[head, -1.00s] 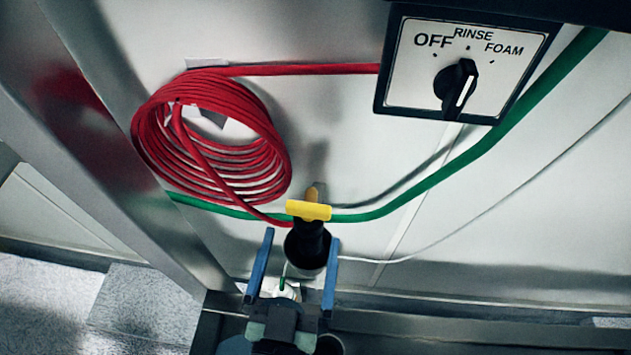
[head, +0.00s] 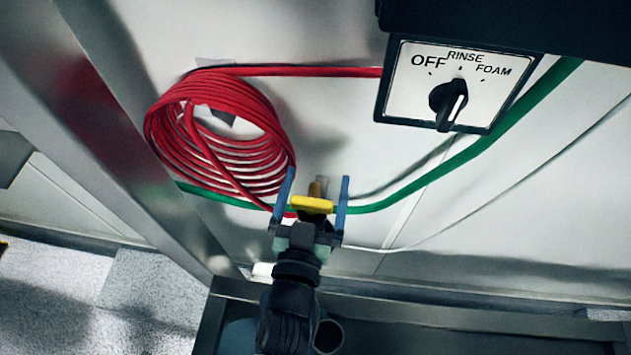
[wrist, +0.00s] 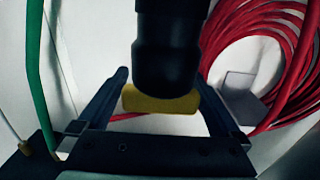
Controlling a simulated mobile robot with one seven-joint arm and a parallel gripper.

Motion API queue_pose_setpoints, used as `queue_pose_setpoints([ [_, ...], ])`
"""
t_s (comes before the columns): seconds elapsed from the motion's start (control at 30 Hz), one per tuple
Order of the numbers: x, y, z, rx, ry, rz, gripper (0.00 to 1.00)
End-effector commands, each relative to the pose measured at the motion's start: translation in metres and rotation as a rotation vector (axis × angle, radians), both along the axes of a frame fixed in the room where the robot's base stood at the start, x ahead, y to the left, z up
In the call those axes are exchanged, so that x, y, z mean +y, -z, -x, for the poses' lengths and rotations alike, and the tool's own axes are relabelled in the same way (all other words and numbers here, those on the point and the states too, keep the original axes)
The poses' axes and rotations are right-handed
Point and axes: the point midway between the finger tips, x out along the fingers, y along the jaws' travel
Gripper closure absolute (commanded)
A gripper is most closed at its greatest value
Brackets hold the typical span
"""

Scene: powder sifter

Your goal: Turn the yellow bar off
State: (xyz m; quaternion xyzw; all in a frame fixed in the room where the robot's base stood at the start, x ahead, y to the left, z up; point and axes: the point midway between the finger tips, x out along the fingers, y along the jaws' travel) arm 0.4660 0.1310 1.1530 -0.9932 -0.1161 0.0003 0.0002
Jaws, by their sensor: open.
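The yellow bar (head: 312,204) is a short handle on a valve in the green hose, lying roughly crosswise in the head view. My gripper (head: 317,190) is open, with one blue finger at each end of the bar and a small gap visible on each side. In the wrist view the yellow bar (wrist: 160,100) sits between the two fingers of my gripper (wrist: 163,84), partly hidden behind a black cylindrical part (wrist: 170,50). Whether either finger touches the bar is hard to tell.
A coiled red hose (head: 215,140) hangs on the wall to the left. The green hose (head: 470,150) runs up right behind the bar. A control box (head: 413,93) with a black knob is at upper right. A metal post (head: 130,130) stands at left.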

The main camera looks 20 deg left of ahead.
Motion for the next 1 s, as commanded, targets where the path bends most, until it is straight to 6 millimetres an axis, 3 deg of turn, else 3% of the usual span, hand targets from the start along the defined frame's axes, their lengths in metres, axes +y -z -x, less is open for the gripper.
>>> queue_pose_setpoints([
  [0.07,0.0000,0.0000,0.0001,0.000,0.000,0.000,0.00],
  [0.47,0.0000,-0.0002,0.0004,0.000,0.000,0.000,0.71],
  [1.0,0.0027,0.0052,0.0013,0.000,-0.101,0.003,0.71],
])
